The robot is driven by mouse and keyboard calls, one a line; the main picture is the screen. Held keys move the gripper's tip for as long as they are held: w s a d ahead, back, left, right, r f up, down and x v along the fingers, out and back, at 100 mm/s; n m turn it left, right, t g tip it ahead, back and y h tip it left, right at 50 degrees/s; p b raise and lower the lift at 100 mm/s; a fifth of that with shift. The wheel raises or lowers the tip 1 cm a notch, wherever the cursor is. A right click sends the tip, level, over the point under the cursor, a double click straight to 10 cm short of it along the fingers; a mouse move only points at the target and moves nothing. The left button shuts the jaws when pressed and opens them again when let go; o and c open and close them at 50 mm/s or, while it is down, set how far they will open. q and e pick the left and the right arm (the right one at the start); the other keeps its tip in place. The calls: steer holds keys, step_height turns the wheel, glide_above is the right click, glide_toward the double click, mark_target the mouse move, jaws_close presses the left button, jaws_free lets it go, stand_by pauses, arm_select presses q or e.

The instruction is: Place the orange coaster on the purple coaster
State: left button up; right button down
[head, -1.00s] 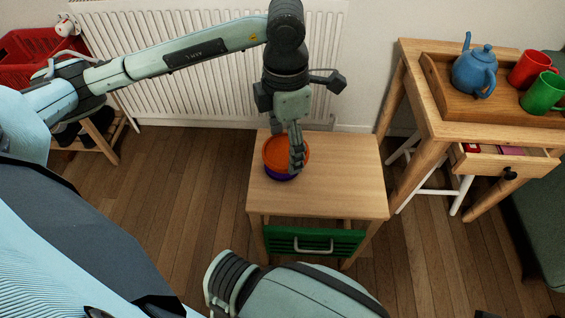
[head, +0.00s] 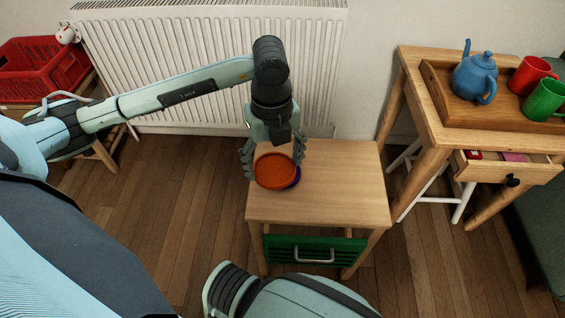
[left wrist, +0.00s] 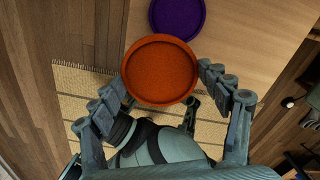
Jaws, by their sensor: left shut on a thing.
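The orange coaster (head: 274,171) is a round shallow dish held between the two fingers of my left gripper (head: 273,158). In the left wrist view the orange coaster (left wrist: 160,72) shows with one fingertip at each side of its rim. The purple coaster (head: 297,178) is on the small wooden table, mostly hidden behind the orange one in the head view. In the left wrist view the purple coaster (left wrist: 178,16) is beyond the orange one, which overlaps its near edge. The orange coaster is off-centre from it; its height above the table is hard to tell. My right gripper is out of view.
The small wooden table (head: 345,195) is clear to the right, with a green drawer (head: 315,250) below. A radiator (head: 190,60) stands behind. At right, a higher table holds a tray (head: 435,92) with a blue teapot (head: 475,76) and mugs; its drawer (head: 505,167) is open.

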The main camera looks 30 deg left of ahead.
mark_target(282, 162)
arm_select(q)
steer(key=w+f, duration=0.1)
steer(key=w, duration=0.1)
steer(key=w+a+f, duration=0.1)
steer(key=w, duration=0.1)
steer(key=w+f, duration=0.1)
steer(key=w, duration=0.1)
steer(key=shift+a+f, duration=0.2)
steer(key=shift+f, duration=0.15)
steer(key=shift+w+f, duration=0.1)
steer(key=shift+f, duration=0.05)
step_height(282, 162, down, 4)
steer(key=shift+a+r, duration=0.1)
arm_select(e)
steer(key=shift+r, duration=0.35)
arm_select(q)
steer(key=shift+f, duration=0.25)
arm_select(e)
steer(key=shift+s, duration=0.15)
arm_select(q)
steer(key=o, duration=1.1)
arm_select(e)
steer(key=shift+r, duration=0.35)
